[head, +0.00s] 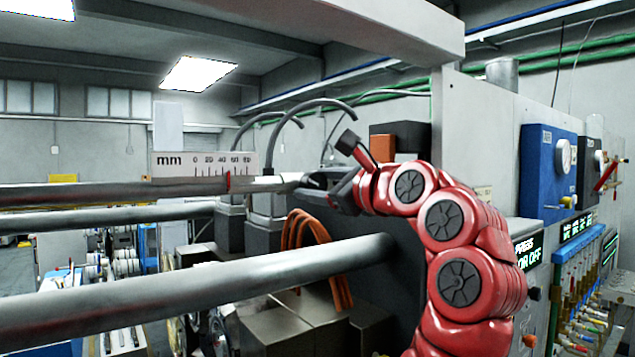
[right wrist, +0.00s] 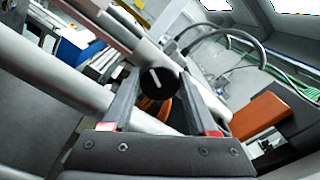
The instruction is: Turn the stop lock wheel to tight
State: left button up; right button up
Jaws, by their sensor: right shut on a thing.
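The stop lock wheel (right wrist: 156,79) is a small dark round knob with a white line across its face, seen in the right wrist view. It sits beside the metal rods, and the line is tilted. My right gripper (head: 309,181) has its two fingers on either side of the knob, shut on it. In the head view the fingers hide the wheel at the end of the upper rod (head: 90,194). A white mm scale (head: 205,164) stands over that rod, with a red mark near its right part. My left gripper is not in view.
Thick metal rods (head: 200,286) cross below the gripper. Orange cables (head: 337,285) hang beneath it. Dark curved hoses (head: 305,104) arch just behind. A grey panel with a blue gauge box (head: 537,165) stands at the right.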

jog(key=shift+f+m, duration=0.15)
jog(key=shift+m, duration=0.35)
jog(key=o, duration=1.4)
jog(key=shift+s+d, duration=0.35)
jog(key=shift+s, duration=0.05)
jog(key=b+v, duration=0.1)
jog(key=v, duration=1.5)
jog(key=shift+s+d, duration=0.1)
jog(key=shift+s, duration=0.1)
